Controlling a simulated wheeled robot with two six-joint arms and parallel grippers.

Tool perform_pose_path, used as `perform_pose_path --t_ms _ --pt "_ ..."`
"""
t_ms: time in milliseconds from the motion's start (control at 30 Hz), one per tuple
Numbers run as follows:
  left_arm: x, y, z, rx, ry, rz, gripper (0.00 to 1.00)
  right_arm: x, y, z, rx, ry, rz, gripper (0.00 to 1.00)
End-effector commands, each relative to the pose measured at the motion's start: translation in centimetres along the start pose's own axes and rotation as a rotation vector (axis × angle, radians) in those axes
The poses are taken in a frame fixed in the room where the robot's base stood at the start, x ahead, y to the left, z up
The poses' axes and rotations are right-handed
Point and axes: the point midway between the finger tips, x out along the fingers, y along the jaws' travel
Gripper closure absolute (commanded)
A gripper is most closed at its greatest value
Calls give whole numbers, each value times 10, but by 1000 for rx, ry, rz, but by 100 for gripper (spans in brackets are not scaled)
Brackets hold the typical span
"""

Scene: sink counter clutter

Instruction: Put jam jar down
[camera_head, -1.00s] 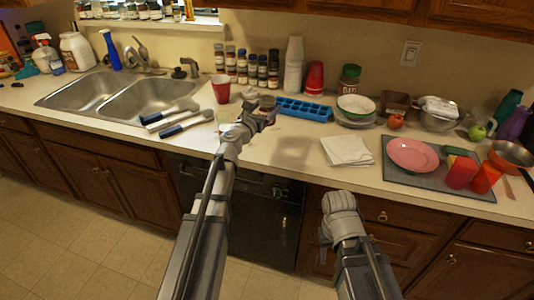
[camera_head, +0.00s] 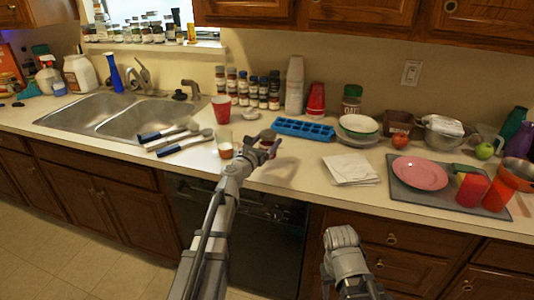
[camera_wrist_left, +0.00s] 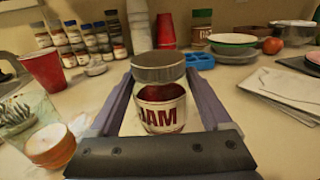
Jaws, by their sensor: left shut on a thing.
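The jam jar (camera_wrist_left: 161,108), clear with dark red contents, a grey lid and a "JAM" label, stands upright between the fingers of my left gripper (camera_wrist_left: 160,95) in the left wrist view. My left gripper (camera_head: 260,147) is shut on it. In the head view the jar (camera_head: 268,143) is partly hidden by the gripper, at the front part of the counter (camera_head: 285,178). I cannot tell whether its base touches the counter. My right gripper (camera_head: 341,240) is low in front of the cabinets, and its jaws cannot be made out.
A drinking glass (camera_head: 224,143) and a red cup (camera_head: 221,109) stand left of the jar. A blue ice tray (camera_head: 303,129) lies behind it. A white napkin (camera_head: 351,169) lies to the right. Bare counter lies between jar and napkin.

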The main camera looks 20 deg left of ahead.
Motion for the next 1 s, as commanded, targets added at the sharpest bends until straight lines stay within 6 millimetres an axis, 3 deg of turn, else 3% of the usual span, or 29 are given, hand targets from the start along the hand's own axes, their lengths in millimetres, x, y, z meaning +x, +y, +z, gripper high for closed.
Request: perform_pose_path --t_ms 267,700,733,867,1000 --pt "0 0 -35 0 0 0 100 35 -3 -2 0 0 0 53" --pt "0 0 -38 0 0 0 100 38 -4 -2 0 0 0 53" --pt "0 0 -37 0 0 0 15 37 -4 -2 0 0 0 53" --pt "0 0 -37 0 0 0 1 36 -4 -2 0 0 0 53" --pt "0 0 -37 0 0 0 0 36 -4 -2 0 0 0 53"
